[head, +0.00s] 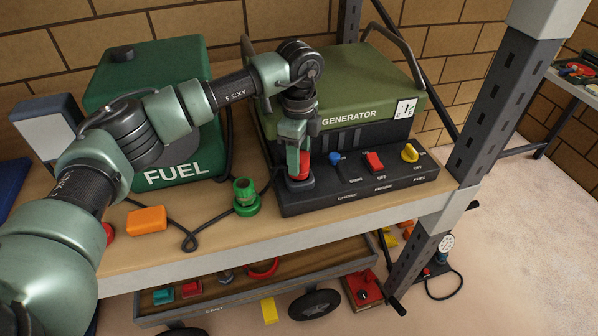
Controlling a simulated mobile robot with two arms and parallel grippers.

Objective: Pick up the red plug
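The red plug (300,182) stands upright at the left end of the generator's dark control panel, under my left gripper. My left gripper (298,160) points down with its fingers around the plug's upper part. One finger hides some of the plug, and I cannot tell whether the fingers are closed on it. The plug's base seems to rest on the panel. My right gripper is not in view.
The generator (345,88) stands behind, with blue, red and yellow controls on its panel (350,200). The green fuel can (180,165) is left. A metal post (497,105) stands right.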

